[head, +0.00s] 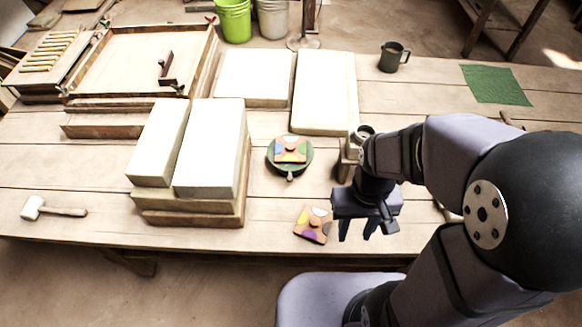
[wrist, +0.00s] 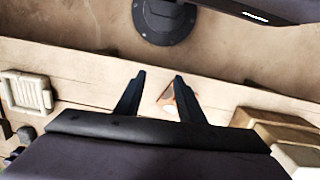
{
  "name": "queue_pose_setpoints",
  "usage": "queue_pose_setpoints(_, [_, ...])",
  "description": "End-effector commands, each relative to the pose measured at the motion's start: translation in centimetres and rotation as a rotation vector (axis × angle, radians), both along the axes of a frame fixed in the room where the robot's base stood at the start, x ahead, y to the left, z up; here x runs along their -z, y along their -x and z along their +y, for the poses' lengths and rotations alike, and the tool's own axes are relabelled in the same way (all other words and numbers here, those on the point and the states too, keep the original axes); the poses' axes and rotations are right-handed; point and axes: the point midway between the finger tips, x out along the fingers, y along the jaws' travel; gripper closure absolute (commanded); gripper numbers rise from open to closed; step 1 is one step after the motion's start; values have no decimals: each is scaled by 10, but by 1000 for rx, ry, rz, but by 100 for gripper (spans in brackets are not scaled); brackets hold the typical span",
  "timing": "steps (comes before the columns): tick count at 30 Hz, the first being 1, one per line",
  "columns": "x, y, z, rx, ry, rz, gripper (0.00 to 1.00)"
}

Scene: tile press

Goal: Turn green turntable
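The green turntable (head: 270,161) is a round disc on the wooden table, left of my gripper in the head view. A square patterned tile (head: 291,149) lies on top of it, and a small knob or handle (head: 290,177) sticks out at its front edge. My gripper (head: 356,232) is above the table's front part, to the right of and nearer than the turntable. Its fingers point down and stand apart with nothing between them; the wrist view (wrist: 154,82) also shows them apart. The turntable cannot be made out in the wrist view.
A second patterned tile (head: 313,223) lies near the front edge, just left of my gripper. Stacked white slabs (head: 211,150) on wooden boards stand left of the turntable, and more slabs (head: 324,92) lie behind. A mallet (head: 50,209), mug (head: 393,57) and green cloth (head: 496,85) are farther off.

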Motion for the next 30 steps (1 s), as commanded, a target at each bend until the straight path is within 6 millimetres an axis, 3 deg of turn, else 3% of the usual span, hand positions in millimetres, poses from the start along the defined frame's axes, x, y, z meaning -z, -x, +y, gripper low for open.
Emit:
queue_pose_setpoints(2, [22,6,6,-34,5,65,65])
queue_pose_setpoints(5, [41,-10,18,-70,7,103,65])
queue_pose_setpoints(9, [68,-60,48,-90,-13,105,65])
queue_pose_setpoints(13, [79,-115,79,-89,-54,70,65])
queue_pose_setpoints(17, [68,-167,102,-77,-107,7,65])
queue_pose_setpoints(21, [40,-209,122,-75,-163,-75,65])
queue_pose_setpoints(24, [27,-223,131,-82,-193,-98,65])
queue_pose_setpoints(30, [26,-215,133,-118,-206,-71,65])
